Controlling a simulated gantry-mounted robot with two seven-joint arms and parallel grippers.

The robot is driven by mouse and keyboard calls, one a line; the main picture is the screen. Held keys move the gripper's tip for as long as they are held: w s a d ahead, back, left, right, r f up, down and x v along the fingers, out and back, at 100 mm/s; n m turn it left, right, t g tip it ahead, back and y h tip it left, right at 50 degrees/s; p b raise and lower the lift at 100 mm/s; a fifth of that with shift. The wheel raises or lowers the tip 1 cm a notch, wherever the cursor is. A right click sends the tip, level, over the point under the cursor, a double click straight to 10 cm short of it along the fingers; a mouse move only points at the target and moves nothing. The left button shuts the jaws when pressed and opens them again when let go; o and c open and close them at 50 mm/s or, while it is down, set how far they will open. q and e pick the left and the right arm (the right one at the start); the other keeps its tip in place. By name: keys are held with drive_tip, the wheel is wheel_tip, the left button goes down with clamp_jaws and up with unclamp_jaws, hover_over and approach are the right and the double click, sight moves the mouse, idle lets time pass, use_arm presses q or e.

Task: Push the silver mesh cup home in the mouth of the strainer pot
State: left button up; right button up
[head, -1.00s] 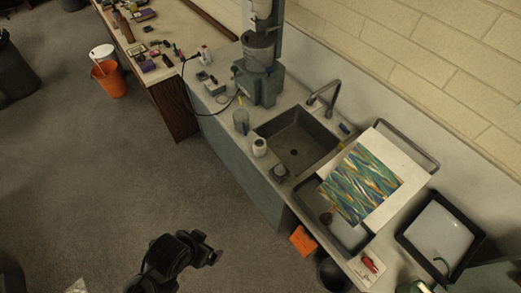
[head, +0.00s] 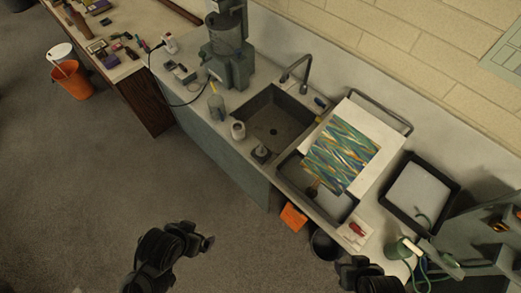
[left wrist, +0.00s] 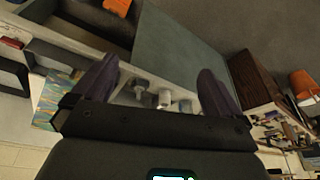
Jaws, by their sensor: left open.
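A small white pot with a dark round mouth (head: 238,130), which looks like the strainer pot, stands upright on the counter left of the sink. A small dark piece with a paler top (head: 261,154), possibly the silver mesh cup, stands apart from it at the sink's front corner; its mesh cannot be made out. In the left wrist view the white pot (left wrist: 164,98) and the grey piece (left wrist: 141,88) show beyond my fingers. My left gripper (head: 208,243) is open and empty, over the floor, well short of the counter; its spread fingers show in the wrist view (left wrist: 158,68). My right gripper (head: 347,264) is low in the head view, its fingers unclear.
A grey cup (head: 216,106) stands beside the white pot. The sink (head: 272,128) lies behind, with a faucet (head: 305,72). A marbled sheet (head: 342,155) on a white board covers part of the second basin. An orange bucket (head: 72,82) stands far left.

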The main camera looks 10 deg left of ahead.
use_arm(q)
drive_tip(key=shift+a, duration=0.1)
drive_tip(key=shift+c, duration=0.2)
drive_tip(key=c, duration=0.9)
drive_tip(key=shift+c, duration=0.2)
